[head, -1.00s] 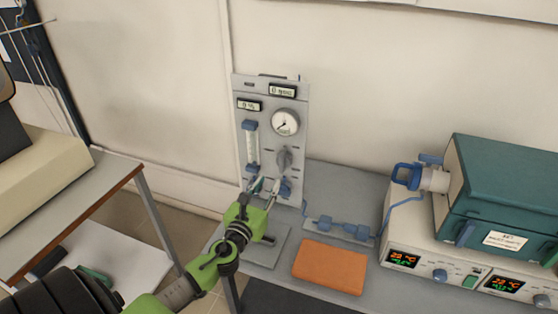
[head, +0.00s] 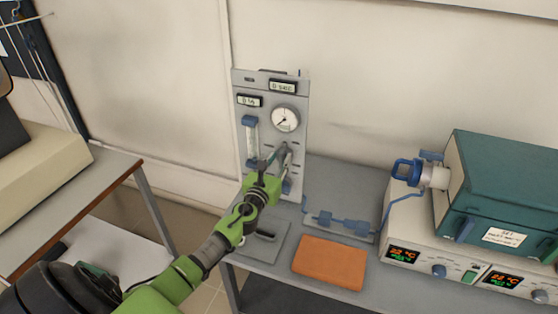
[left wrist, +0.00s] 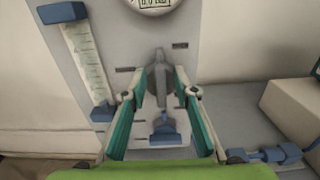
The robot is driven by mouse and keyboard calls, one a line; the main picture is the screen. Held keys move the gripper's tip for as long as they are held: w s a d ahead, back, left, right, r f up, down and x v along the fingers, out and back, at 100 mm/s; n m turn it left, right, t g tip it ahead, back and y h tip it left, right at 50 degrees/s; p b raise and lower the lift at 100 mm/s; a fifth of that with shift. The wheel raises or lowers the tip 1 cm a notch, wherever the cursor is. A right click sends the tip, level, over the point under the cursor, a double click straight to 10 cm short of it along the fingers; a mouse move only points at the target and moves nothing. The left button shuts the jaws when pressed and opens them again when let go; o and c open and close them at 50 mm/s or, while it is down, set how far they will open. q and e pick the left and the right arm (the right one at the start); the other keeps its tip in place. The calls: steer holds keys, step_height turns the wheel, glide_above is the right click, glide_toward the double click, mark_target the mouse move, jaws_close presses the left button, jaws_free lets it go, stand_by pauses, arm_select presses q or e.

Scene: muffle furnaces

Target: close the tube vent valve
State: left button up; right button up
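A grey instrument panel (head: 245,180) stands at the back of the bench, with a round gauge (head: 284,119) and a grey lever knob (left wrist: 157,80) below it. My left gripper (left wrist: 161,88) is in front of this knob, with one finger on each side. The fingers look open, and whether they touch the knob is unclear. A blue valve handle (left wrist: 165,130) is lower on the panel, between the fingers in the left wrist view. Another blue knob (left wrist: 102,111) is under the flow tube (left wrist: 83,55). No label marks the tube vent valve. My right gripper is out of view.
An orange block (head: 330,268) lies on the bench, with blue fittings on a line (head: 345,226) behind it. A teal furnace (head: 505,185) with a blue-handled end fitting (head: 408,172) stands on the right. Another table (head: 70,200) is on the left, with a floor gap between.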

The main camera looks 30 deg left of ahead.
arm_select(q)
jaws_close()
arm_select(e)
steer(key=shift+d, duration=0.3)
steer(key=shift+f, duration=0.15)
arm_select(q)
steer(key=n, duration=0.1)
steer(key=n+b, duration=0.1)
steer(key=n, duration=0.1)
steer(key=shift+s+a+f, duration=0.1)
steer(key=shift+a+f, duration=0.05)
steer(key=shift+a, duration=0.1)
steer(key=n+b, duration=0.1)
steer(key=n, duration=0.4)
steer(key=a+f+n+b, duration=0.1)
steer(key=n, duration=0.4)
steer(key=f+n+b, duration=0.1)
steer(key=n+b, duration=0.1)
steer(key=n, duration=0.2)
steer(key=shift+s+a+n, duration=0.15)
steer(key=shift+a+n, duration=0.05)
steer(key=shift+n, duration=0.2)
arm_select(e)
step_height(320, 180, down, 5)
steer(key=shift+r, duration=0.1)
